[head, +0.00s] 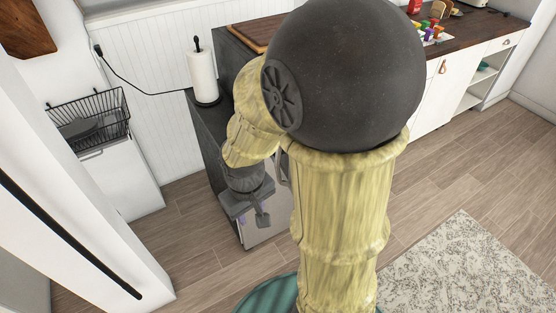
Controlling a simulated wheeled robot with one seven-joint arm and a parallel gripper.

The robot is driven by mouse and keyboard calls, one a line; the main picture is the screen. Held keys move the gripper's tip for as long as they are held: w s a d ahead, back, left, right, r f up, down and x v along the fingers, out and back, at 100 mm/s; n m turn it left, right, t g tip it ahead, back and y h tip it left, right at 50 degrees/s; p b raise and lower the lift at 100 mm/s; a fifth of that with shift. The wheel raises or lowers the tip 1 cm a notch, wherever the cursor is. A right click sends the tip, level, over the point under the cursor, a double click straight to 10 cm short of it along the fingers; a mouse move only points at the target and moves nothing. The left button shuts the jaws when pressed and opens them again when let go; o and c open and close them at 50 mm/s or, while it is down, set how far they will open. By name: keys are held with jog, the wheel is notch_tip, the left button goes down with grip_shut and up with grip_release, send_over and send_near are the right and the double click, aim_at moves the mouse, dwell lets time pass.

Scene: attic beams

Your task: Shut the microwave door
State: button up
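My gripper (256,210) is dark grey and points down at the end of my arm, left of the picture's middle. It is small and seen from above, so I cannot tell whether its fingers are open or shut. Behind and beneath it is a pale grey front panel (264,236) low on a dark unit (208,146). I cannot tell whether this panel is the microwave door. No microwave can be clearly made out; my arm and its large dark joint cover much of the middle. I cannot tell whether the gripper touches the panel.
A paper towel roll (202,78) stands on the dark unit near a wooden board (256,34). A black wire rack (89,118) sits on a white cabinet (122,172) at left. A white counter cabinet (440,92) is at right. Open wooden floor and a patterned rug (465,268) lie front right.

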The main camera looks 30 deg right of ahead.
aim_at(275, 161)
notch_tip(275, 161, down, 5)
jog(key=w+d+n+g+h+b, duration=0.2)
jog(key=w+n+g+h, duration=0.15)
jog(key=n+h, duration=0.55)
jog(key=w+a+r+n+t+h+b, duration=0.1)
jog(key=w+a+r+n+t+h, duration=0.2)
jog(key=w+n+h, duration=0.4)
jog(key=shift+w+a+n+t+h, duration=0.3)
jog(key=shift+a+n+t+h, duration=0.4)
jog(key=shift+a, duration=0.5)
jog(key=shift+d, duration=0.15)
jog(key=d, duration=0.5)
jog(key=w+d+p, duration=0.1)
jog(key=d, duration=0.5)
jog(key=w+d+p, duration=0.1)
jog(key=d, duration=0.5)
